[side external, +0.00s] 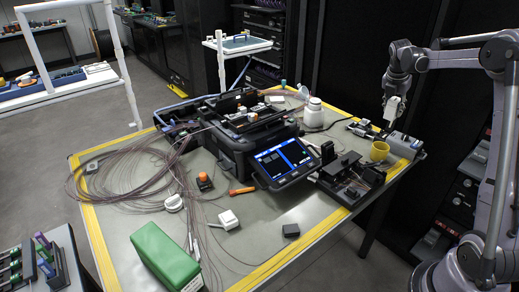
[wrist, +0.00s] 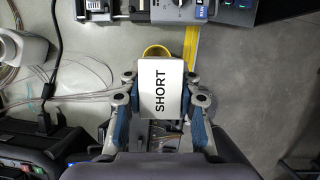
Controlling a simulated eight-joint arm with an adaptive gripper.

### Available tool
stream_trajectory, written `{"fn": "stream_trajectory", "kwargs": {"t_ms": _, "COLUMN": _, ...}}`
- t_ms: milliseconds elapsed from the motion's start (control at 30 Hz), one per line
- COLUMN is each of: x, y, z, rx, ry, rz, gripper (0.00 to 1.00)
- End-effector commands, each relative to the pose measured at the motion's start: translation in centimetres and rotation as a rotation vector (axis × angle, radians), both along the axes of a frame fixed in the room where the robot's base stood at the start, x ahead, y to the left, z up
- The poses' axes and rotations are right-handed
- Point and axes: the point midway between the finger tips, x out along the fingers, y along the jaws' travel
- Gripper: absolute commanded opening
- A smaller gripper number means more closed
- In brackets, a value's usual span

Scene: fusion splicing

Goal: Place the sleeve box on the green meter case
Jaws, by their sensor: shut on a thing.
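A white box labelled SHORT, which I take to be the sleeve box (wrist: 160,85), sits between the two fingers of my gripper (wrist: 159,102) in the wrist view. My gripper is shut on it. In the side view my gripper (side external: 392,104) holds the white box in the air over the right end of the table, above a yellow cup. The green meter case (side external: 165,258) lies on the table at the front left of the side view, far from my gripper. The green case does not show in the wrist view.
The yellow cup (side external: 379,151) stands below my gripper. A black splicer with a lit screen (side external: 285,160) fills the middle of the table. Coiled fibres (side external: 125,180) lie at the left. A white block (side external: 229,219) and an orange-topped item (side external: 204,181) stand near the case.

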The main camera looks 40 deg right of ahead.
Motion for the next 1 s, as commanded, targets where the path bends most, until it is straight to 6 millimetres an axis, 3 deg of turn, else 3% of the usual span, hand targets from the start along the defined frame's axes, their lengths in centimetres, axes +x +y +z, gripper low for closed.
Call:
{"fn": "stream_trajectory", "kwargs": {"t_ms": 33, "x": 0.0, "y": 0.1, "z": 1.5, "rx": 0.0, "ry": 0.0, "rz": 0.0, "gripper": 0.0}}
{"fn": "stream_trajectory", "kwargs": {"t_ms": 167, "x": 0.0, "y": 0.0, "z": 3.9, "rx": 0.0, "ry": 0.0, "rz": 0.0, "gripper": 0.0}}
{"fn": "stream_trajectory", "kwargs": {"t_ms": 400, "x": 0.0, "y": 0.0, "z": 7.1, "rx": 0.0, "ry": 0.0, "rz": 0.0, "gripper": 0.0}}
{"fn": "stream_trajectory", "kwargs": {"t_ms": 667, "x": 4.1, "y": 4.8, "z": 6.8, "rx": 0.0, "ry": 0.0, "rz": 0.122, "gripper": 0.0}}
{"fn": "stream_trajectory", "kwargs": {"t_ms": 767, "x": 6.1, "y": 7.4, "z": 6.8, "rx": 0.0, "ry": 0.0, "rz": 0.185, "gripper": 0.0}}
{"fn": "stream_trajectory", "kwargs": {"t_ms": 1000, "x": 11.3, "y": 16.6, "z": 6.8, "rx": 0.001, "ry": -0.001, "rz": 0.39, "gripper": 0.0}}
